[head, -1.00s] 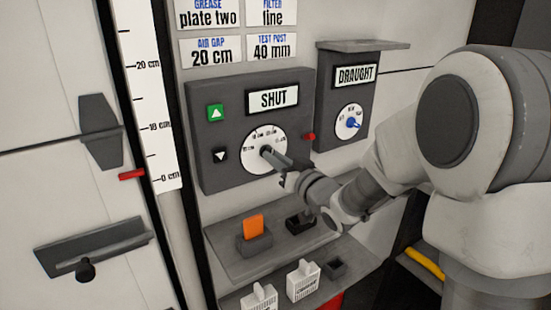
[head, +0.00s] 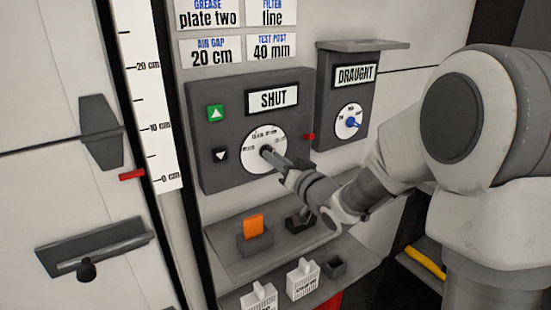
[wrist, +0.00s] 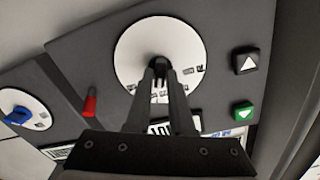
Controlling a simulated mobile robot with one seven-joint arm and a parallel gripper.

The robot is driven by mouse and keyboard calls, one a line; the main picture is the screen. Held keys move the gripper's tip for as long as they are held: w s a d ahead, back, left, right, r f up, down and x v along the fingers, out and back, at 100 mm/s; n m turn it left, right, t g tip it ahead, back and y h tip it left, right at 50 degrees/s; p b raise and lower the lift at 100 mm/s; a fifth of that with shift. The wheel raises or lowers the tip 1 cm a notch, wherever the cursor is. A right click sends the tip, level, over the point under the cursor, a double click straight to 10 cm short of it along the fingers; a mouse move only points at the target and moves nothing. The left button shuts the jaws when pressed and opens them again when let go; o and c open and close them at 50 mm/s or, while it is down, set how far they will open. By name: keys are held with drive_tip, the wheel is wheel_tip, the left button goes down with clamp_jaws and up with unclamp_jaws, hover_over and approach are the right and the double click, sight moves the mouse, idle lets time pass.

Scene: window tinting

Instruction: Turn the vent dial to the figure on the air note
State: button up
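The vent dial (head: 250,160) is a white disc with small marks on a grey control box, below a display (head: 273,98) that reads SHUT. The air note (head: 211,52) above the box reads AIR GAP 20 cm. My gripper (head: 270,153) reaches the dial's centre from the lower right. In the wrist view, the fingers (wrist: 160,72) are close together over the middle of the dial (wrist: 135,50) and appear closed around its dark knob. The fingers hide most of the knob, and the small dial marks are hard to read.
A green up button (head: 215,112) and a black down button (head: 220,155) sit left of the dial. A red peg (head: 309,137) is on the box's right edge. The DRAUGHT box (head: 330,110) with a blue knob is close on the right. A shelf with an orange block (head: 253,226) lies below.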

drive_tip(key=o, duration=0.3)
drive_tip(key=shift+o, duration=0.2)
drive_tip(key=b+v, duration=0.7)
drive_tip(key=v, duration=1)
drive_tip(key=shift+d, duration=0.2)
drive_tip(key=shift+s, duration=0.15)
